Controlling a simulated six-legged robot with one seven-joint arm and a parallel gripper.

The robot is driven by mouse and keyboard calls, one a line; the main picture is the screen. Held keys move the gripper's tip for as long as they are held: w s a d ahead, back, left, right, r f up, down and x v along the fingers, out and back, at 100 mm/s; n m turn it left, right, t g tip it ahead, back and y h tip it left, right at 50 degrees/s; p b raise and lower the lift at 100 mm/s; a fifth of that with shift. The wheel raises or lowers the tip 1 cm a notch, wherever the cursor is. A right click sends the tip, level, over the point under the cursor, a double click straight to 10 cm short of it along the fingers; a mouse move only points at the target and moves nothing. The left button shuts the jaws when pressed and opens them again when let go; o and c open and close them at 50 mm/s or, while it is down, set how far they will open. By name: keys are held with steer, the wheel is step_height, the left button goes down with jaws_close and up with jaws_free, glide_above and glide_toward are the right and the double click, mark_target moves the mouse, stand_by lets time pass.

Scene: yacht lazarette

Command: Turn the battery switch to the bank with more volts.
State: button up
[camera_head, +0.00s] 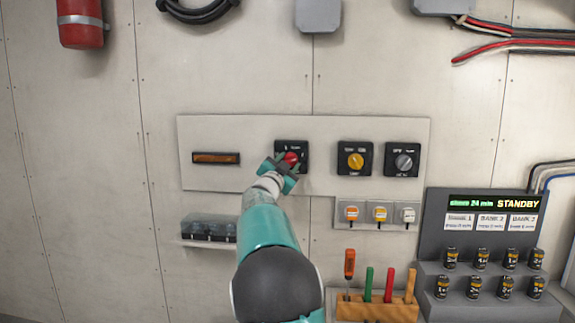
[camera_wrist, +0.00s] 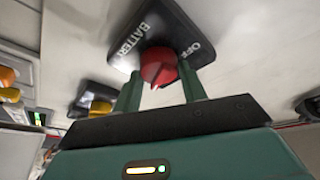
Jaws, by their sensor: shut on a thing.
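The battery switch is a black square plate (camera_wrist: 128,42) with a red knob (camera_wrist: 158,66); the wrist view shows the words BATTERY and OFF on it. In the head view the red knob (camera_head: 291,158) is partly covered by my gripper (camera_head: 284,166). My gripper (camera_wrist: 160,88) is shut on the red knob, one finger on each side. The knob's exact pointing is hard to tell. A dark panel display with orange glow (camera_head: 216,158) is left of the switch; I cannot read it. A grey console screen (camera_head: 495,203) at the right shows STANDBY, with bank labels below.
Right of the switch are a yellow knob (camera_head: 355,161) and a grey knob (camera_head: 404,162) on black plates. Below them are small outlets (camera_head: 379,213), a wooden tool rack (camera_head: 376,309) and several black cells (camera_head: 476,287). A clear box (camera_head: 209,228) sits on a ledge at left.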

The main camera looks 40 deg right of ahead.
steer(key=o, duration=1)
steer(key=shift+c, duration=0.2)
steer(key=shift+a, duration=0.1)
steer(key=v, duration=1.3)
steer(key=shift+a, duration=0.3)
steer(key=shift+s+f, duration=0.1)
steer(key=shift+f, duration=0.05)
steer(key=w+a+n+t+y, duration=0.2)
steer(key=a+n+t+y, duration=0.6)
steer(key=a, duration=0.7)
steer(key=s+a+f+n+g+y, duration=0.1)
steer(key=s+a+f+n+y, duration=0.2)
steer(key=a+y, duration=0.3)
steer(key=s+a+f+n+g+y, duration=0.1)
steer(key=s+a+f+n+y, duration=0.25)
steer(key=a, duration=0.45)
steer(key=s+a+f+n+g, duration=0.2)
steer(key=s+a+f+g, duration=0.1)
steer(key=s, duration=0.4)
steer(key=s+a+f+n+g+y, duration=0.1)
steer(key=s+a+f+n+g, duration=0.1)
steer(key=s+f, duration=0.4)
steer(key=s+a+f+n+g+y, duration=0.1)
steer(key=s+a+f+n+g, duration=0.1)
steer(key=s, duration=0.8)
step_height(320, 180, down, 3)
steer(key=a+g, duration=0.1)
steer(key=a, duration=0.1)
steer(key=shift+a+g, duration=0.3)
